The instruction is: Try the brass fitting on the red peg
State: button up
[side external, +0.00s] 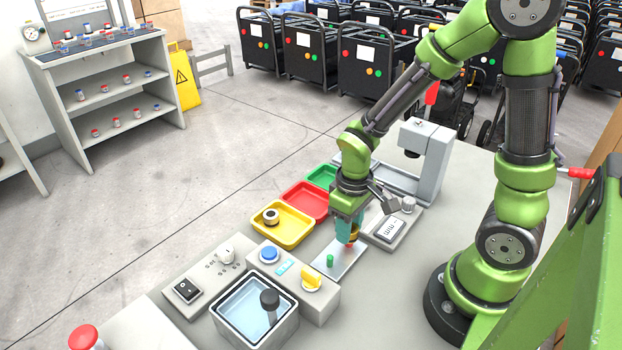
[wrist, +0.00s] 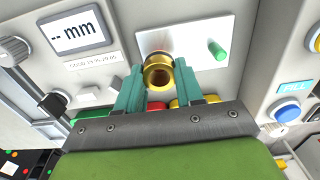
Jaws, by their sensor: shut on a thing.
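My gripper (side external: 346,222) points down over the pale peg plate (side external: 348,258), its teal fingers shut on the brass fitting (side external: 354,236). In the wrist view the fitting (wrist: 158,74) is a gold ring-like piece between the fingertips (wrist: 160,70), its bore open toward the camera. A bit of the red peg (side external: 349,244) shows just below the fitting in the side view. I cannot tell whether the fitting is around the peg or only above it. The green peg (side external: 330,260) stands bare on the plate; it also shows in the wrist view (wrist: 217,50).
A gauge with a "-- mm" display (side external: 390,230) sits right of the plate. Yellow (side external: 290,238), red (side external: 304,200) and green (side external: 322,177) trays lie behind; the yellow one holds a ring-like part (side external: 271,216). A water tank (side external: 232,322) and button box (side external: 318,300) stand in front.

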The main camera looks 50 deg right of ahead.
jog(key=shift+f, duration=1.05)
jog(key=shift+r, duration=2.65)
